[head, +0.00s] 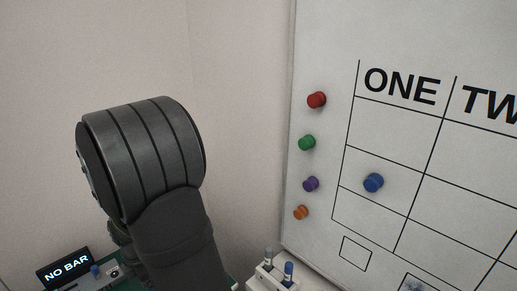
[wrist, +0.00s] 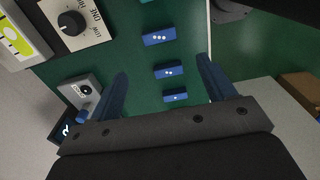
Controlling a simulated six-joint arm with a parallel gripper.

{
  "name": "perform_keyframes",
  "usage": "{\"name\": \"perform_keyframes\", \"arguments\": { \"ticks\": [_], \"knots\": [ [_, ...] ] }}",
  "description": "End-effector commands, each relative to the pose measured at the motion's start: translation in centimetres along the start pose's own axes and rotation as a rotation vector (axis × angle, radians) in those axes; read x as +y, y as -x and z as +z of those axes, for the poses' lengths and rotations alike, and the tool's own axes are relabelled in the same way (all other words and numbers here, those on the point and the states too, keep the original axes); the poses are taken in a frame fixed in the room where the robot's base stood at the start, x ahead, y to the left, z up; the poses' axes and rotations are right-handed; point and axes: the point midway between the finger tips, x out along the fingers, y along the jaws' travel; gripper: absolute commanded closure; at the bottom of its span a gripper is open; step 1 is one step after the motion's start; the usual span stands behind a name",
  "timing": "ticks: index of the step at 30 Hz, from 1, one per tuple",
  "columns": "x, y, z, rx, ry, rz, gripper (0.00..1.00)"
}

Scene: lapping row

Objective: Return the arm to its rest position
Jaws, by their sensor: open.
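My gripper (wrist: 160,85) shows in the wrist view with its two blue fingers spread wide apart. It is open, with nothing held between the fingers. It hangs over a green surface (wrist: 120,60), and blue blocks with white dots lie below and beyond the fingertips: one block (wrist: 158,37) farther out, one (wrist: 168,71) between the fingers and one (wrist: 175,97) nearer the palm. In the head view my arm fills the lower left and the gripper itself is hidden.
A whiteboard (head: 340,40) with a grid stands at the right, with red (head: 317,100), green (head: 307,143), purple (head: 311,184), orange (head: 301,212) and blue (head: 373,183) magnets. A marker holder (head: 265,282) stands below. A "NO BAR" display (head: 65,268) and a dial box (wrist: 80,20) are nearby.

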Motion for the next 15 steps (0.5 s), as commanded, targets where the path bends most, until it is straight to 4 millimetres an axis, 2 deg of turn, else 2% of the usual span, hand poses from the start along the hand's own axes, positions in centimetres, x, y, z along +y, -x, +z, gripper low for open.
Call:
{"name": "perform_keyframes", "arguments": {
  "ticks": [2, 6, 15],
  "knots": [
    [0.1, 1.6, 0.0, 0.000, 0.000, 0.006, 0.24],
    [-0.1, -1.5, 0.0, 0.000, 0.000, -0.006, 0.24],
    [-0.1, -6.5, 0.0, 0.000, 0.000, -0.004, 0.24]
  ]
}}
